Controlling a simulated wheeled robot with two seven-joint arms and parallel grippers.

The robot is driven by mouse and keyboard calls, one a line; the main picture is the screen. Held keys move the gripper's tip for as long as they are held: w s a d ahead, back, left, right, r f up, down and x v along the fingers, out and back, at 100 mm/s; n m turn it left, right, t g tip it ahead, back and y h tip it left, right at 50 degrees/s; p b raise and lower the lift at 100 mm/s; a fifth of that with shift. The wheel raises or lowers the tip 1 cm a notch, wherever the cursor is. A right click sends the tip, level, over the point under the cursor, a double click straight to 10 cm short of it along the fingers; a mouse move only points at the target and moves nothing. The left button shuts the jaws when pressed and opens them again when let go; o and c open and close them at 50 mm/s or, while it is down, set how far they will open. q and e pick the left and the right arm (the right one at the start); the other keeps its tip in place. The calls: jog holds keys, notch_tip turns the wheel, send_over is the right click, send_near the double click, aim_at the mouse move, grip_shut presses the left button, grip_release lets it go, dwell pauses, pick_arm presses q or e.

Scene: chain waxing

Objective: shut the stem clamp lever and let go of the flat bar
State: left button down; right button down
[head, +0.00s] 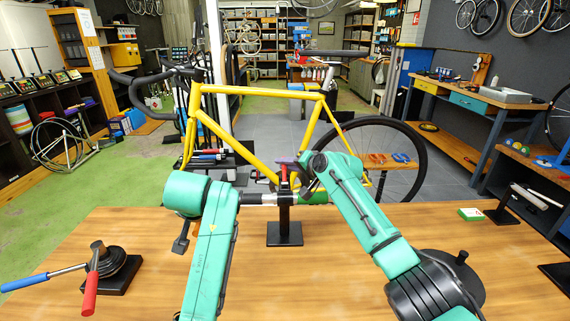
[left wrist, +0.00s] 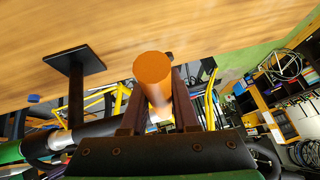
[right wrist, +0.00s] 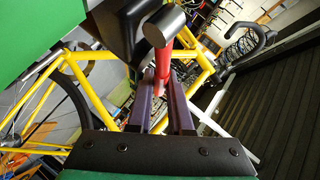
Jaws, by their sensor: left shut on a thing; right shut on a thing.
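The stem clamp is on a black stand (head: 284,238) on the wooden table. Its red lever (head: 284,180) stands about upright above the post. The flat bar (head: 258,199) runs level through the clamp, with a dark and silver middle and a green right end. My right gripper (head: 288,163) is shut on the red lever (right wrist: 163,75), between its dark purple fingers. My left gripper (left wrist: 160,112) is shut on an orange cylinder (left wrist: 152,72), which looks like the flat bar's left end.
A small green-and-white box (head: 472,214) lies at right. A yellow bicycle (head: 255,125) stands behind the table. The table's front middle is clear.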

jog(key=c, duration=0.8)
grip_release()
jog(key=shift+f, duration=0.1)
jog(key=shift+c, duration=0.2)
jog(key=shift+s+d, duration=0.1)
pick_arm(q)
jog(key=c, duration=0.6)
grip_release()
jog(key=shift+a, duration=0.1)
pick_arm(e)
jog(key=v, duration=1.1)
jog(key=shift+s+d+r, duration=0.2)
jog(key=shift+s, duration=0.05)
